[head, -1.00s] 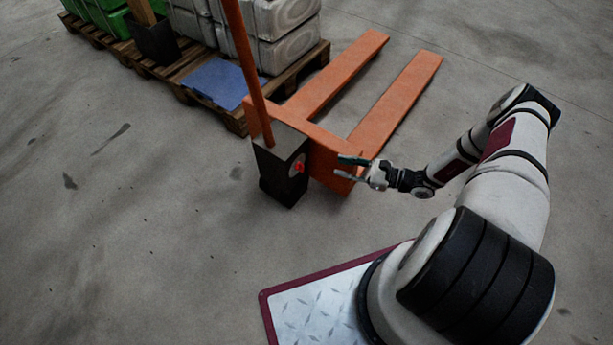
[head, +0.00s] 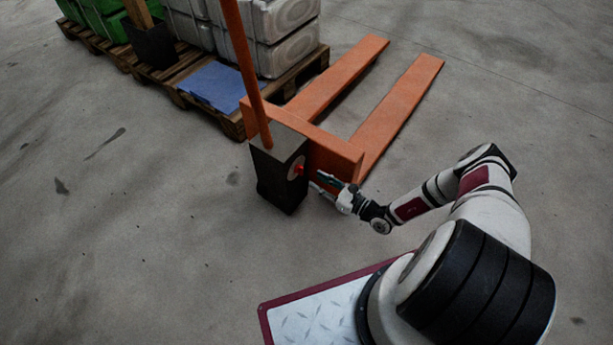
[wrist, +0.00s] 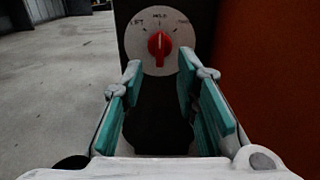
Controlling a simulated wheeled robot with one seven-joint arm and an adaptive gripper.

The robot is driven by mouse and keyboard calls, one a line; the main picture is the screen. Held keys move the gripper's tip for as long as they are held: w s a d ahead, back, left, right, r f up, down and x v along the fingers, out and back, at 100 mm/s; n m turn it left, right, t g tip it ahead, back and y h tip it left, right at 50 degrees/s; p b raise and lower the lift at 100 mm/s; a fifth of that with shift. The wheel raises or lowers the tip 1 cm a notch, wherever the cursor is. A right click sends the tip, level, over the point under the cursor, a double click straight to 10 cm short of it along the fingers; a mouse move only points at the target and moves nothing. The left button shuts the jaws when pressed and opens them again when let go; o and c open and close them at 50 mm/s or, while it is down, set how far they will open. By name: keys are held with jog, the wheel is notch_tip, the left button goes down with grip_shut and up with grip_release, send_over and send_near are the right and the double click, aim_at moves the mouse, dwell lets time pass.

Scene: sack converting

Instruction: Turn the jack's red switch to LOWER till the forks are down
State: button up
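The jack (head: 330,152) is orange, with two forks (head: 400,110) over the floor and a dark box (head: 275,180) at its handle end. The red switch (head: 299,169) sits on a pale round dial on the box's side. In the wrist view the red switch (wrist: 159,45) points straight up at HOLD on the dial (wrist: 135,47). LIFT is at the left; the right label is hard to read. My gripper (head: 315,184) is just short of the dial. In the wrist view my gripper (wrist: 165,88) is open and empty, its teal-padded fingers apart below and before the switch.
The orange handle (head: 245,60) rises from the box. Bare concrete floor lies to the left and right.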

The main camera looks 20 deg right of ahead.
aim_at(300, 170)
jog(key=b+x, duration=0.1)
jog(key=x, duration=0.4)
jog(key=shift+w+a, duration=0.25)
jog(key=shift+w, duration=0.05)
jog(key=shift+c, duration=0.3)
grip_shut()
